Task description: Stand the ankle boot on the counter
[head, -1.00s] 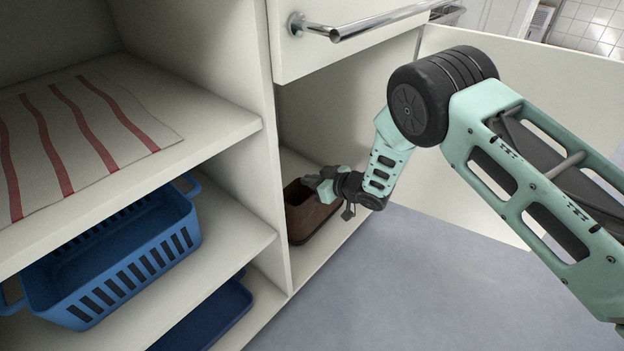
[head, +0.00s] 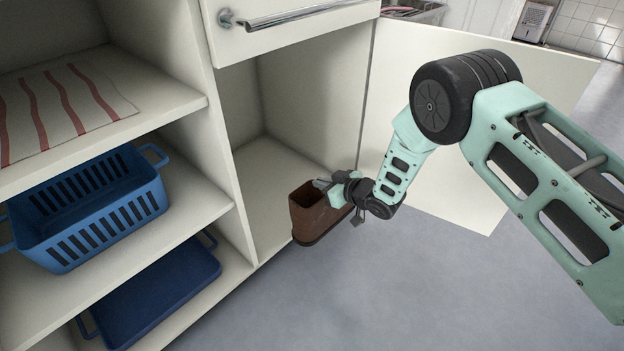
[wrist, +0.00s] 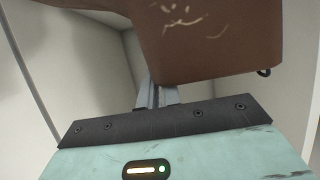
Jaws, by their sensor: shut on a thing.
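The ankle boot (head: 312,219) is brown with a dark sole and an open top. It is upright, in front of the open cabinet compartment. My gripper (head: 326,186) is shut on the boot at its upper right side and holds it above the floor. In the wrist view the boot (wrist: 220,40) fills the upper part, with pale marks on its side, and my gripper (wrist: 158,95) meets its lower edge; the fingertips are partly hidden by it. I cannot make out the counter's top in these views.
The cabinet compartment (head: 262,170) behind the boot is empty. Its door (head: 440,130) stands open at right. A drawer handle (head: 300,14) juts out above. At left, shelves hold a striped cloth (head: 62,108), a blue basket (head: 95,215) and a blue tray (head: 160,290). The grey floor ahead is clear.

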